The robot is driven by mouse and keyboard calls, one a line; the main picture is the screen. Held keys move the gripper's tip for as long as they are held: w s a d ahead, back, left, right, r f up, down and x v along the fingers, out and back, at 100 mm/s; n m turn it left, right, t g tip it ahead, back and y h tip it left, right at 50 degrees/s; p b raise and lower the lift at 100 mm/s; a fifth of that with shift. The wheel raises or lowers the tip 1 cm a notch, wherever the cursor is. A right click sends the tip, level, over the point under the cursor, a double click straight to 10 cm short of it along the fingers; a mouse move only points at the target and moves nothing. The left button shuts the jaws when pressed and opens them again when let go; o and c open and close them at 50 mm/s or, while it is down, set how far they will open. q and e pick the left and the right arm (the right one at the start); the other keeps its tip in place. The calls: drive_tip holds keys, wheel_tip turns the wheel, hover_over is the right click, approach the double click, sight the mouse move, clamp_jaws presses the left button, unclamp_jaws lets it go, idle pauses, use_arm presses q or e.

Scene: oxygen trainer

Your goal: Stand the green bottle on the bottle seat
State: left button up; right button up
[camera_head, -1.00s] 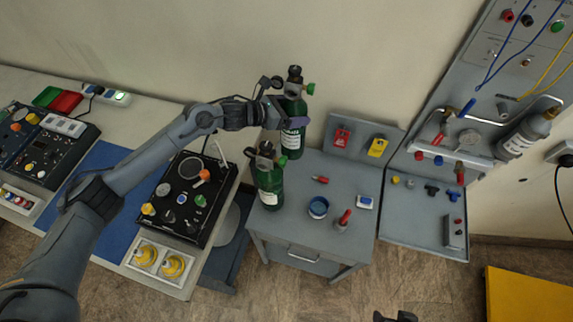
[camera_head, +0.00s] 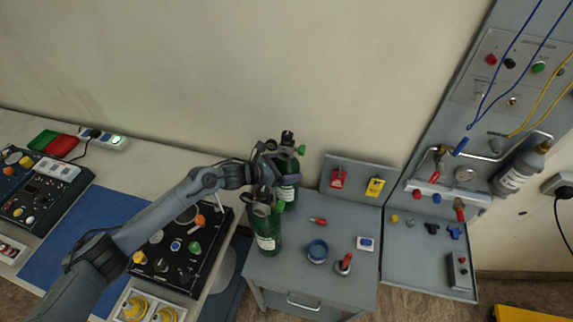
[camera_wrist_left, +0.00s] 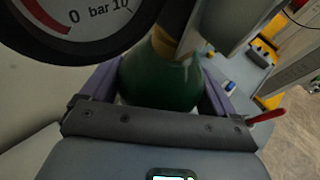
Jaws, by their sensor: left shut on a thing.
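My left gripper (camera_head: 280,174) is shut on a green bottle (camera_head: 289,191) with a dark top and a green knob. The bottle looks upright at the back left of the grey cabinet, partly hidden by my gripper and a second green bottle (camera_head: 267,232) in front. In the left wrist view the held bottle (camera_wrist_left: 160,85) sits between the purple fingers, under a large pressure gauge (camera_wrist_left: 75,25). I cannot make out the bottle seat or see whether the held bottle's base touches anything. My right gripper is not in view.
The grey cabinet top (camera_head: 290,268) also holds a blue round container (camera_head: 317,251), a red-handled tool (camera_head: 344,264) and a small blue-and-white box (camera_head: 366,243). A black trainer panel (camera_head: 175,250) lies left. A wall panel with a grey cylinder (camera_head: 518,172) stands right.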

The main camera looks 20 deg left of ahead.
use_arm(q)
wheel_tip(320, 180, down, 2)
drive_tip(key=shift+w, duration=0.15)
drive_tip(key=shift+f, duration=0.15)
idle(0.3)
drive_tip(key=o, duration=1.7)
drive_tip(key=shift+s+f, duration=0.2)
drive_tip(key=shift+f, duration=0.2)
drive_tip(key=shift+c, duration=0.2)
drive_tip(key=shift+o, duration=0.7)
drive_tip(key=shift+w, duration=0.1)
drive_tip(key=shift+r, duration=0.1)
